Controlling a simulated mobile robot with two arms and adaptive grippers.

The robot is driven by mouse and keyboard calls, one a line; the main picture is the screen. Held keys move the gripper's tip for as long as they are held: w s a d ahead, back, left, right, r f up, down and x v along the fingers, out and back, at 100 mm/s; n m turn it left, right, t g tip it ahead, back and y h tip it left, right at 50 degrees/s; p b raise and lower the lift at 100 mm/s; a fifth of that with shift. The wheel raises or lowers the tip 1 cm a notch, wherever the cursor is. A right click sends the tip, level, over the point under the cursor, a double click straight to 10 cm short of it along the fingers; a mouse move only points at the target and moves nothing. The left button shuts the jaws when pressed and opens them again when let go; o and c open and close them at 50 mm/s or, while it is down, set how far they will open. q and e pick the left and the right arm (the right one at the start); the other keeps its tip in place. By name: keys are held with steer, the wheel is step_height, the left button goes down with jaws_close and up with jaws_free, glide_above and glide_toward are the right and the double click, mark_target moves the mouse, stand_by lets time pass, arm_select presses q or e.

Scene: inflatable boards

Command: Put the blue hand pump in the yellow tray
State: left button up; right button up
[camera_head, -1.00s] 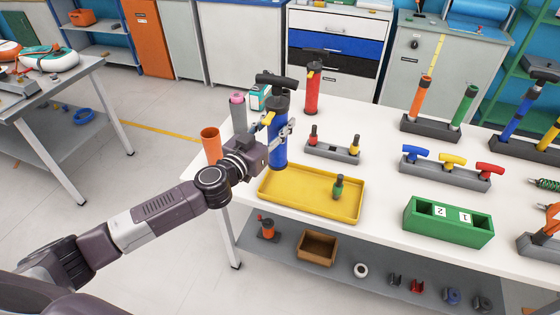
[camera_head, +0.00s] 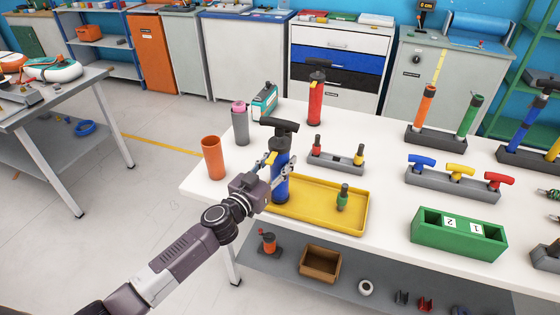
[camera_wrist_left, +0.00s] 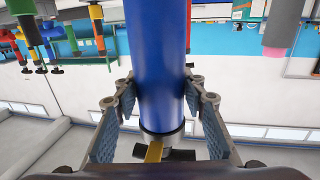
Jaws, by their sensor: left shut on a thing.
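The blue hand pump (camera_head: 281,188) has a blue barrel and a black top with a T-handle, and stands upright in my left gripper (camera_head: 278,170). The gripper is shut around its barrel. In the left wrist view the barrel (camera_wrist_left: 160,55) fills the middle between both fingers (camera_wrist_left: 160,100). The yellow tray (camera_head: 318,222) lies on the white table. The pump's lower end overlaps the tray's left part; I cannot tell whether it touches the tray floor. My right gripper is not in view.
A small green bottle-shaped item (camera_head: 343,196) stands in the tray's right part. An orange cup (camera_head: 212,158) and a grey cylinder (camera_head: 240,125) stand to the left. A red pump (camera_head: 316,98) and a grey holder (camera_head: 336,160) are behind. A green box (camera_head: 458,238) is at right.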

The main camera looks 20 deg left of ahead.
arm_select(q)
steer(key=shift+f, duration=0.1)
steer(key=o, duration=1.5)
steer(key=shift+b+v, duration=0.7)
steer(key=shift+v, duration=5.35)
